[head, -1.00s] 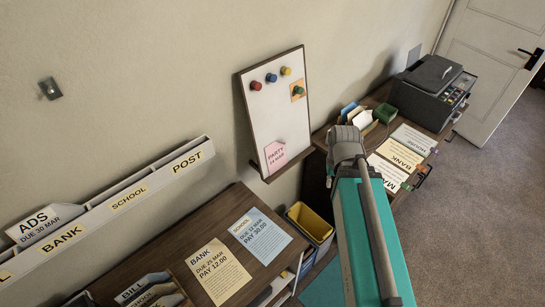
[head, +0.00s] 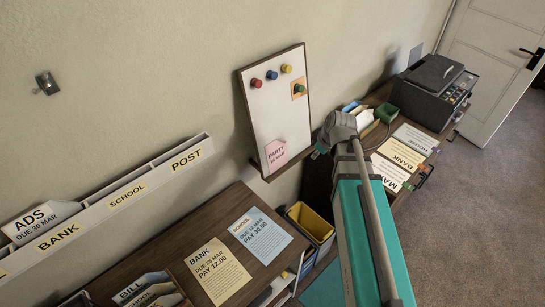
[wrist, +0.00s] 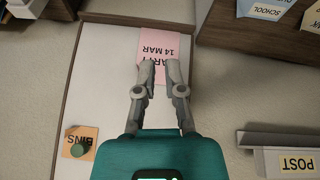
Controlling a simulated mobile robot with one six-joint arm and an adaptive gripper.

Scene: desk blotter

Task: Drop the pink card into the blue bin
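The pink card (head: 276,153), marked PARTY 14 MAR, stands at the bottom of the white board, just above its ledge. In the wrist view the pink card (wrist: 165,44) appears upside down beyond my fingertips, partly hidden by them. My gripper (wrist: 160,68) is open, with a gap between its fingers and nothing clearly held. I cannot tell whether the fingers touch the card.
The white board (head: 280,110) holds round magnets and an orange note. The yellow bin (head: 312,222) stands right of the desk (head: 180,258) with its bank and school papers. A wall rack (head: 110,207) is at left. A printer (head: 432,88) and papers lie right.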

